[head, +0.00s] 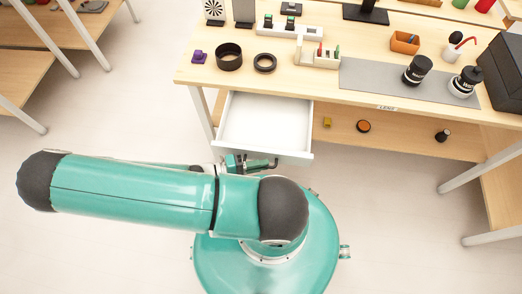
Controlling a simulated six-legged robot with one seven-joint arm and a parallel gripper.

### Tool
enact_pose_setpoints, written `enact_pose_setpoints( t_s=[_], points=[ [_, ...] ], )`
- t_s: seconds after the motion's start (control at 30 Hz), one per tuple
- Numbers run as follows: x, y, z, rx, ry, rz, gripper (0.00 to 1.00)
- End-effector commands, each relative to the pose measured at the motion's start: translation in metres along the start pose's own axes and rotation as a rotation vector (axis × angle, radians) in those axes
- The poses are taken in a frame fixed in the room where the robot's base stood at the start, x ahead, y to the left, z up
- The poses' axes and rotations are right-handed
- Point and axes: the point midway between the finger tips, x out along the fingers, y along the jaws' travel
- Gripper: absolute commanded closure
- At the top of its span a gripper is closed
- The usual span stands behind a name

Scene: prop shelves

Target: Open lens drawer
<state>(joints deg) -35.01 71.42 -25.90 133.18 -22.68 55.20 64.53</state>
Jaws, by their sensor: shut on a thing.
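The white lens drawer (265,122) is pulled out from under the left part of the wooden table. Its inside looks empty. My gripper (262,163) is at the drawer's front edge, shut on the dark drawer handle (272,164). My teal arm hides part of the gripper. A small label reading like "LENS" (387,108) is on the table's front edge, right of the drawer.
On the table (310,84) stand black rings (229,58), an organiser (320,57), a grey mat (375,82) with two lenses (417,70), and a black case (503,72). A lower shelf (390,140) holds small items.

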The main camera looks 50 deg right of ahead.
Motion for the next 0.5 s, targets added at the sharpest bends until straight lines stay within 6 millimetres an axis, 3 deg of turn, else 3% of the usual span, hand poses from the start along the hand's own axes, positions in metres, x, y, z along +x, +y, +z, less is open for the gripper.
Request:
enact_pose_setpoints(
  t_s=[0.27,0.3,0.37,0.4,0.5],
  points=[
    [-0.0007,0.0003,-0.0002,0.003,0.003,0.0,1.0],
    [-0.0007,0.0003,-0.0003,0.003,0.004,0.0,0.85],
    [-0.0006,0.0003,-0.0003,0.003,0.004,-0.001,0.73],
    [-0.0004,0.0002,-0.0002,0.002,0.003,0.0,0.69],
    [-0.0001,0.0002,0.0,0.002,0.003,0.0,0.69]
  ],
)
